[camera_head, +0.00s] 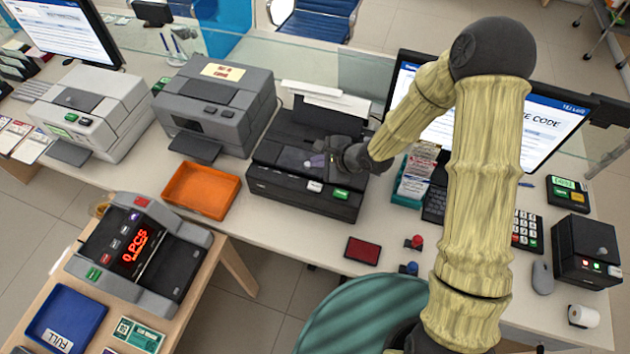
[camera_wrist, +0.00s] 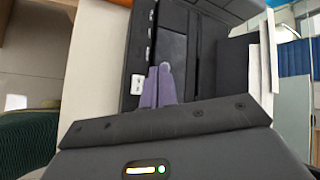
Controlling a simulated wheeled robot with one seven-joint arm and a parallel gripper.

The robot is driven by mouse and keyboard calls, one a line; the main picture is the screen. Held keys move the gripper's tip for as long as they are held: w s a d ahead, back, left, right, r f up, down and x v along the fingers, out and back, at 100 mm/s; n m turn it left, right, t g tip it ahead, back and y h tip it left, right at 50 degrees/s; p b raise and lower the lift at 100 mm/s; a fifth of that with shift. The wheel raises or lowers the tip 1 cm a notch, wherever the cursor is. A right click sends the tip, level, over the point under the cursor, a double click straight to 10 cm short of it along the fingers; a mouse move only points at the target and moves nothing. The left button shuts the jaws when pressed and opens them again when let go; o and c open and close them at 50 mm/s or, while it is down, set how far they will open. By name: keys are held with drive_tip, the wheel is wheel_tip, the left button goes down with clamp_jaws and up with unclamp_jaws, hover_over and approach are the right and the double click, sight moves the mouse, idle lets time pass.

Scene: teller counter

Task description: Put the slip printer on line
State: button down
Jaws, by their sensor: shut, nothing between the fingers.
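The black slip printer (camera_head: 265,185) stands on the counter in the middle of the head view, with white paper (camera_head: 322,97) at its back. Its front edge carries a white button (camera_head: 315,187), a green button (camera_head: 341,194) and smaller marks at the left. In the wrist view the printer (camera_wrist: 172,45) lies under the fingers, its white button (camera_wrist: 137,84) just left of them. My gripper (camera_head: 314,161) is over the printer's top, behind the buttons; its lavender fingers (camera_wrist: 160,86) are together and empty. I cannot tell whether they touch the printer. The green button is hidden in the wrist view.
A grey printer (camera_head: 217,95) with a label and a lighter one (camera_head: 98,108) stand to the left. An orange tray (camera_head: 201,190), a red pad (camera_head: 362,251), stamps (camera_head: 414,242) and a card holder (camera_head: 414,178) are near. A glass screen runs behind.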

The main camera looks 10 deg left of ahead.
drive_tip(key=shift+f, duration=0.1)
drive_tip(key=b, duration=0.8)
hover_over(318, 188)
wheel_tip(318, 188, down, 6)
drive_tip(key=shift+w+f, duration=0.1)
drive_tip(key=shift+f, duration=0.1)
drive_tip(key=shift+f+b, duration=0.45)
drive_tip(key=shift+f, duration=0.7)
drive_tip(key=shift+f, duration=0.1)
idle(0.8)
drive_tip(key=shift+f, duration=0.3)
drive_tip(key=shift+f, duration=0.45)
idle(0.8)
drive_tip(key=shift+r, duration=0.1)
drive_tip(key=shift+r+p, duration=0.8)
drive_tip(key=shift+p, duration=0.15)
